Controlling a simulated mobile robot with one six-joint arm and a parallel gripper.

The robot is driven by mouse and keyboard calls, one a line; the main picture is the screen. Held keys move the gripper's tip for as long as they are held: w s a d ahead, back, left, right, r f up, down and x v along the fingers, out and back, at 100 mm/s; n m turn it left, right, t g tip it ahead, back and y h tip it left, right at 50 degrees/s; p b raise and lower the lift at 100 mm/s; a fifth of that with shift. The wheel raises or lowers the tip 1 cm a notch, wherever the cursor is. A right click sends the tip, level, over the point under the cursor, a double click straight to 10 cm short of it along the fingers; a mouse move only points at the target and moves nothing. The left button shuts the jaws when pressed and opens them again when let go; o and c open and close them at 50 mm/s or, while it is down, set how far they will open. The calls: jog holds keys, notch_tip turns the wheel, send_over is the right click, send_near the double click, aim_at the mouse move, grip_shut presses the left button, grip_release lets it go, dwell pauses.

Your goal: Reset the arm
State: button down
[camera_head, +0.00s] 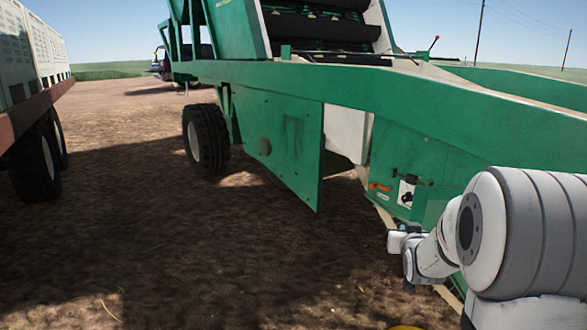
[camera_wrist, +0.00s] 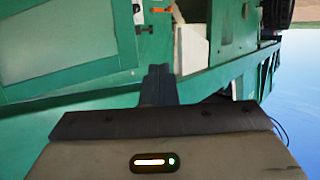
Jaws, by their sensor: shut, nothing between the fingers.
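My arm (camera_head: 505,230) reaches in from the right edge of the head view, bent beside the green machine (camera_head: 420,110). In the wrist view my gripper (camera_wrist: 158,72) has its dark fingers together, with nothing between them. The fingers point toward the green side of the machine, which looks turned on its side there. I cannot tell the exact gap to the machine, but no contact shows. In the head view the fingers cannot be made out clearly behind the wrist.
A green panel (camera_head: 278,145) stands out from the machine's side. An orange handle (camera_head: 379,187) and a white switch plate (camera_head: 406,192) sit near my arm. A trailer (camera_head: 30,60) stands at the left. Open dirt ground (camera_head: 200,255) lies in front.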

jog(key=s+a+r+g+y+p, duration=0.1)
jog(key=s+a+r+g+p, duration=0.3)
jog(key=s+r+p, duration=0.3)
jog(key=s+a+r+n+g+y+p, duration=0.1)
jog(key=s+a+r+g+p, duration=0.3)
jog(key=s, duration=1.1)
jog(key=s+a+r+n+g+y+p, duration=0.1)
jog(key=s+a+r+g+p, duration=0.3)
jog(key=s+a+r+p, duration=0.4)
jog(key=s+r+p, duration=0.3)
jog(key=r+p, duration=0.1)
jog(key=p, duration=0.1)
jog(key=shift+s+r, duration=0.25)
